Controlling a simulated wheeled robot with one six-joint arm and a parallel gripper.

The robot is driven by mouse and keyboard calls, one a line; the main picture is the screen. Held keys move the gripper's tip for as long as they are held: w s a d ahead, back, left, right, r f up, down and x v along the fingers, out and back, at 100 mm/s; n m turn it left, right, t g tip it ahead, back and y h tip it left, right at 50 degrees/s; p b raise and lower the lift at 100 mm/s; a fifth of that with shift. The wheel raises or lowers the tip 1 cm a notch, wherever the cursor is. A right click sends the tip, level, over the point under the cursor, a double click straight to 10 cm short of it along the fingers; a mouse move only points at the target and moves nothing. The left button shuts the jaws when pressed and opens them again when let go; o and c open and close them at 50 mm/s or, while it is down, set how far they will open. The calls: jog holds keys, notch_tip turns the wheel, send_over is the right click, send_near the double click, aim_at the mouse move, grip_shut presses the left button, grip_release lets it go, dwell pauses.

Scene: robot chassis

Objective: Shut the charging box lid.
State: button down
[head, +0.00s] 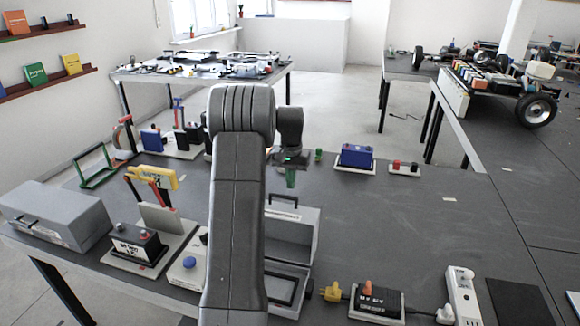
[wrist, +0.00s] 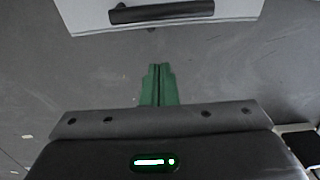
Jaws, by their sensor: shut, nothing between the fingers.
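A grey box with its lid open, which I take for the charging box (head: 303,268), stands on the dark table in the head view, partly hidden behind my arm. Its lid (head: 305,228) stands up at the far side, with a dark handle near its top edge. In the wrist view the lid (wrist: 85,14) shows at the top with its black handle (wrist: 160,11). My gripper (head: 291,181) has green fingers, pressed together and empty. It points down above the table, beyond the lid's top edge. In the wrist view my gripper (wrist: 157,68) appears apart from the lid.
A closed grey case (head: 55,212) and a black battery (head: 137,242) stand on the left. A blue box (head: 356,156) sits at the back. A power strip (head: 462,295) and an orange-and-black unit (head: 376,300) are at the front right. The table right of the lid is clear.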

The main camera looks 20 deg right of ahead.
jog(key=s, duration=0.1)
jog(key=s+a+p, duration=0.1)
jog(key=s+a, duration=0.1)
jog(key=shift+a+f, duration=0.15)
jog(key=shift+f, duration=0.1)
dwell(0.4)
